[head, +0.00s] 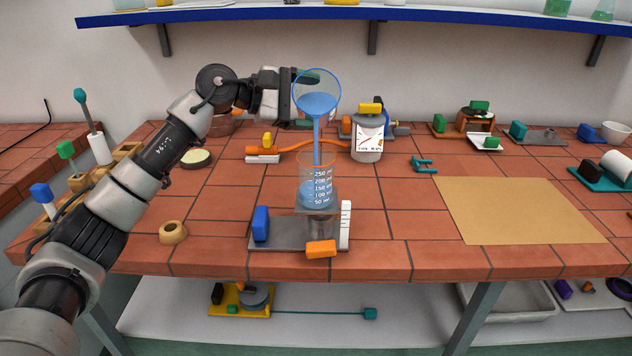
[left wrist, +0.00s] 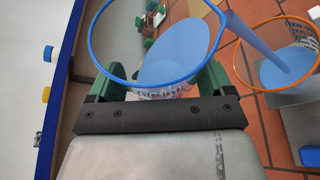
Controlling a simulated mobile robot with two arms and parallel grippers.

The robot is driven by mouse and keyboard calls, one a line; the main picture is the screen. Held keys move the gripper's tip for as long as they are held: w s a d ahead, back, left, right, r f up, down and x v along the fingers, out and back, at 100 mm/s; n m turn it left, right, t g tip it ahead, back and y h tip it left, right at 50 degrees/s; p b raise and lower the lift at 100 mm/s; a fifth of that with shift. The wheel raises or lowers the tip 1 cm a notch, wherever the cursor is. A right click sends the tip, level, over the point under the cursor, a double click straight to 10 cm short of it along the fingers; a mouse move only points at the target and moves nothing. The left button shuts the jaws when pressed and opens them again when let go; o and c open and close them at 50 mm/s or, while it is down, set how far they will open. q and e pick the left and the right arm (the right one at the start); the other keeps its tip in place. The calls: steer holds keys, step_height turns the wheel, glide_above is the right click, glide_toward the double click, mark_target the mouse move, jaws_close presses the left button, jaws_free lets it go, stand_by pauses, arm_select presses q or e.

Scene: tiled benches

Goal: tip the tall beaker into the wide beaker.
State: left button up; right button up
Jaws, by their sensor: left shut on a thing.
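The tall beaker (head: 316,100), clear with a blue rim and blue liquid inside, is tipped over above the bench. My left gripper (head: 303,82) is shut on it. In the left wrist view green fingers flank the beaker (left wrist: 178,55). A blue stream runs from its lip down into the wide beaker (head: 318,180), which is clear with an orange rim and white volume marks. The wide beaker stands upright on a stand and holds blue liquid in its lower part. It also shows in the left wrist view (left wrist: 292,58). My right gripper is out of view.
The stand's grey base (head: 285,234) carries a blue block, an orange block and a white scale. A labelled grey jar (head: 367,138) and an orange tubed device (head: 300,146) stand behind. A tan mat (head: 518,210) lies right. A blue-edged shelf (head: 240,16) hangs above.

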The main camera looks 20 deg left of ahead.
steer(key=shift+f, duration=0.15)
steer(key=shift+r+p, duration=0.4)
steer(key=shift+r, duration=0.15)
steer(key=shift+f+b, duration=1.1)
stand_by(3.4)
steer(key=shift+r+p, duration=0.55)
steer(key=shift+p, duration=0.05)
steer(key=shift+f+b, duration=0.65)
steer(key=shift+b, duration=0.05)
stand_by(1.5)
